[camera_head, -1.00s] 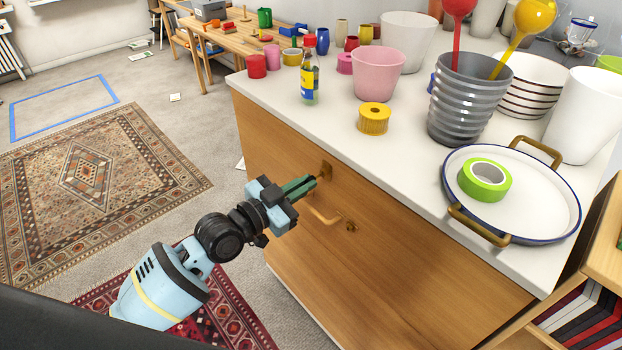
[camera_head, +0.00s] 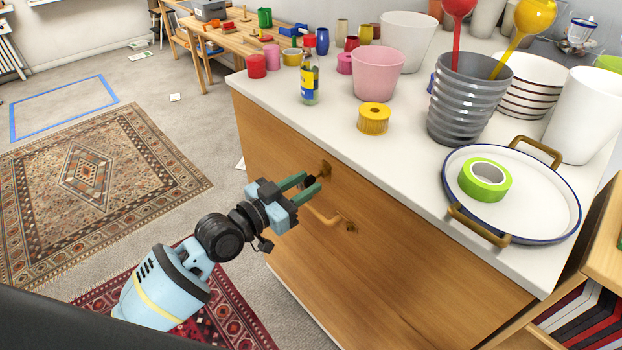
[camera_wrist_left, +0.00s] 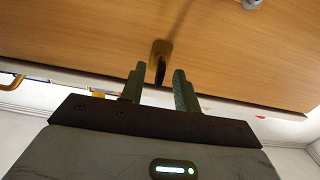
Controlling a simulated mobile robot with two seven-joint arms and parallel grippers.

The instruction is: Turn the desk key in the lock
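The brass lock plate (camera_head: 325,170) sits on the wooden front of the desk unit, just below the white top. The dark key (camera_head: 310,181) stands out from it. In the left wrist view, the plate (camera_wrist_left: 161,49) is straight ahead and the key (camera_wrist_left: 160,72) shows as a dark narrow shape in front of it. My left gripper (camera_head: 306,184) is open, with its green fingers on either side of the key. In the left wrist view, gaps show between the key and the fingers (camera_wrist_left: 158,86). My right gripper is not in view.
The white top (camera_head: 420,165) above carries a bottle (camera_head: 310,75), yellow tape (camera_head: 374,119), cups and a tray (camera_head: 535,205). The floor to the left is open, with a patterned rug (camera_head: 95,180).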

